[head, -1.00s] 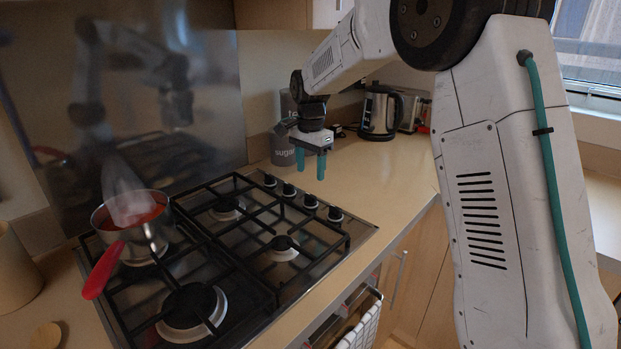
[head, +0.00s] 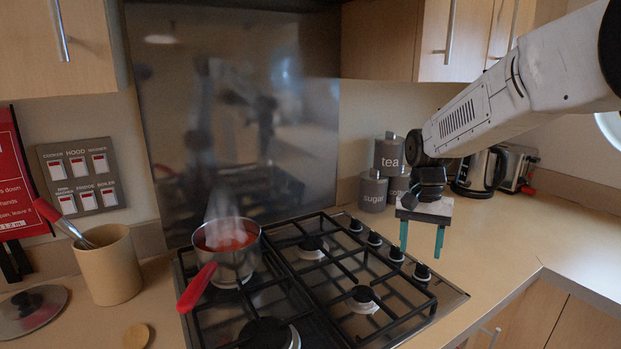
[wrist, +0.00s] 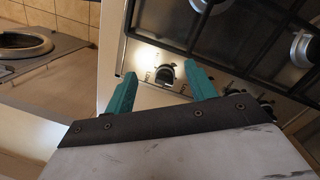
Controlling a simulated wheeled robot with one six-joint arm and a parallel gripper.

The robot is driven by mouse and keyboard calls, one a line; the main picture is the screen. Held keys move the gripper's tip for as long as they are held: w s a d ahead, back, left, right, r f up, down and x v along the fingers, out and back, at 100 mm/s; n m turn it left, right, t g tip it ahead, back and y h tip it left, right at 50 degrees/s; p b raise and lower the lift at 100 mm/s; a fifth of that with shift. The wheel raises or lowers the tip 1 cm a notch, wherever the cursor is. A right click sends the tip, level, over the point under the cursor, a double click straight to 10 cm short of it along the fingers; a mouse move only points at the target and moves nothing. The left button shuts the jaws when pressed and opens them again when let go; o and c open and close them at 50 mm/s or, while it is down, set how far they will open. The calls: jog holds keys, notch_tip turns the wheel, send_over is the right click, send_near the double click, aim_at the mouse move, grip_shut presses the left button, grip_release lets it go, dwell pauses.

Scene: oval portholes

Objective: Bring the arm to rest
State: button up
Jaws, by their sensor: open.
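My gripper (head: 422,238) hangs from my arm over the right side of the hob, near its knobs. Its two teal fingers point down, spread apart, with nothing between them. In the wrist view the open fingers (wrist: 160,92) show above the counter and the hob's edge, with a knob (wrist: 165,74) seen between them. My arm reaches in from the upper right in the head view, bent down at the wrist.
A steaming pot (head: 228,250) with red contents and a red handle sits on the hob (head: 448,296). Grey canisters (head: 373,192) and a kettle (head: 478,172) stand behind my gripper. A utensil pot (head: 106,266) and a lid (head: 30,312) are at left. The right counter is clear.

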jog(key=s+d+r+n+t, duration=0.1)
jog(key=s+r+n, duration=0.1)
jog(key=s, duration=1.4)
jog(key=s+d+r+n+t, duration=0.1)
jog(key=s+r+n+t, duration=0.1)
jog(key=s, duration=1.3)
jog(key=shift+s+r+n, duration=0.4)
jog(key=shift+r+n, duration=0.3)
jog(key=shift+n, duration=0.2)
jog(key=shift+d, duration=0.1)
